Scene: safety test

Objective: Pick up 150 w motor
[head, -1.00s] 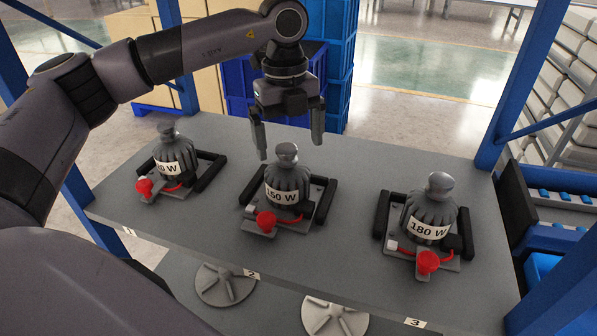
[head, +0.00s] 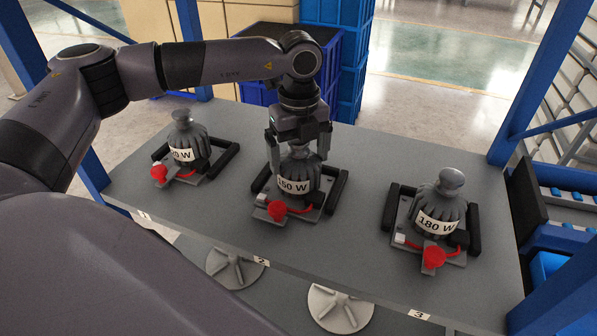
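The 150 W motor (head: 297,176) stands upright on its black-handled base in the middle of the grey table. It is dark and ribbed, with a white label and a red knob (head: 277,210) at its front. My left gripper (head: 298,153) points down over it, with one finger on each side of the motor's top. The fingers look spread; I cannot tell whether they touch the motor. The gripper hides the grey cap on top. My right gripper is not in view.
Another motor (head: 188,145), its label partly cut off, stands to the left. The 180 W motor (head: 438,211) stands to the right. The grey table (head: 365,150) is clear between them. Blue posts (head: 530,80) frame the table. Two finned discs (head: 340,308) lie on a lower shelf.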

